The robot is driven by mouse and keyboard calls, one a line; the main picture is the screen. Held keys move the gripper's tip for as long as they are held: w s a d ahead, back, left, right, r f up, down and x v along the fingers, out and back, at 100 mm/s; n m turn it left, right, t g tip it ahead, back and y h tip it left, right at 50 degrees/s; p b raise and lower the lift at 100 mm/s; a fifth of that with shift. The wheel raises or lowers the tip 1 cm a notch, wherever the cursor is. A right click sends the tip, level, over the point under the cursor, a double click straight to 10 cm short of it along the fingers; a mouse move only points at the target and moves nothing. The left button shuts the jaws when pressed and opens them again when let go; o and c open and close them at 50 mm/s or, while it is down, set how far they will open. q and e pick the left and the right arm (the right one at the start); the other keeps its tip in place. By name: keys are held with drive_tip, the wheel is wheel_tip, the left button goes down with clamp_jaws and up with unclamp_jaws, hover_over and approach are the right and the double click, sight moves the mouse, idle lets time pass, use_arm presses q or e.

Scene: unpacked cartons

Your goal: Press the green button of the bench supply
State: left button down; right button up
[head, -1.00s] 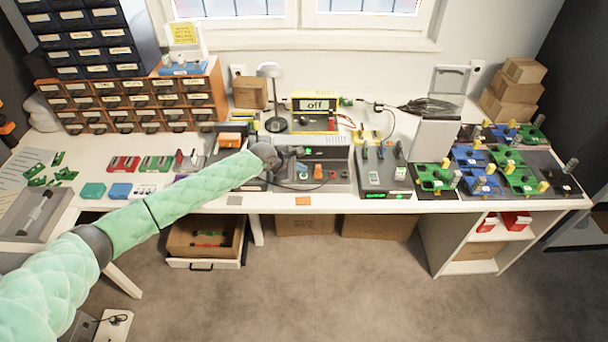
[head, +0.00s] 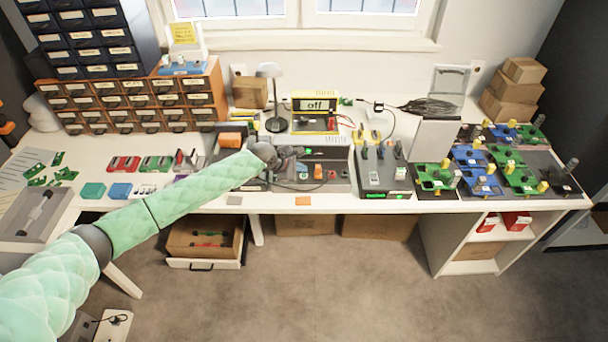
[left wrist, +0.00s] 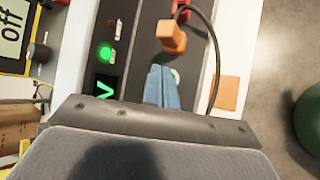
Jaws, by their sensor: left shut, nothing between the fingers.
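The bench supply appears to be the grey box (head: 340,172) at the middle of the table. A glowing green button (head: 309,150) is on it in the head view. It also shows in the left wrist view (left wrist: 105,53), beside a small switch and a dark display with a green sign (left wrist: 104,88). My right gripper is not in view.
A yellow device reading "off" (head: 315,106) stands behind the box. A lamp (head: 271,95) stands behind my wrist. A grey unit with levers (head: 383,178) is to the right.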

use_arm(q)
drive_tip(key=shift+f, duration=0.2)
idle(0.4)
drive_tip(key=shift+f+p, duration=0.25)
drive_tip(key=shift+p, duration=0.05)
idle(0.3)
drive_tip(key=shift+r+p, duration=0.5)
drive_tip(key=shift+p, duration=0.3)
